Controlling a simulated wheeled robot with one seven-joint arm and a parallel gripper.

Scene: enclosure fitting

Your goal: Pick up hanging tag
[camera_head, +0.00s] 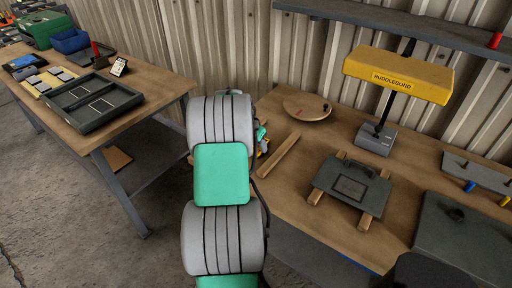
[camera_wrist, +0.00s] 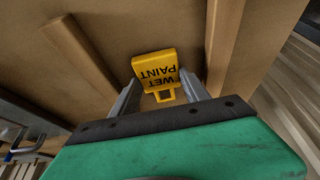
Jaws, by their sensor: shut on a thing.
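The hanging tag (camera_wrist: 155,66) is yellow with dark "WET PAINT" lettering and a square loop at its near end. In the wrist view it sits between the two fingers of my gripper (camera_wrist: 160,90), which are shut on it. The lettering is upside down there. Brown tabletop shows behind the tag; I cannot tell whether the tag touches it. In the head view my own arm hides most of the gripper and the tag.
The right workbench (camera_head: 290,215) holds a wooden strip (camera_head: 279,155), a round board (camera_head: 307,107), a dark plate on wooden bars (camera_head: 352,185) and a yellow "RUDDLEBOND" lamp (camera_head: 398,75). A dark tray (camera_head: 92,103) stands on the left table.

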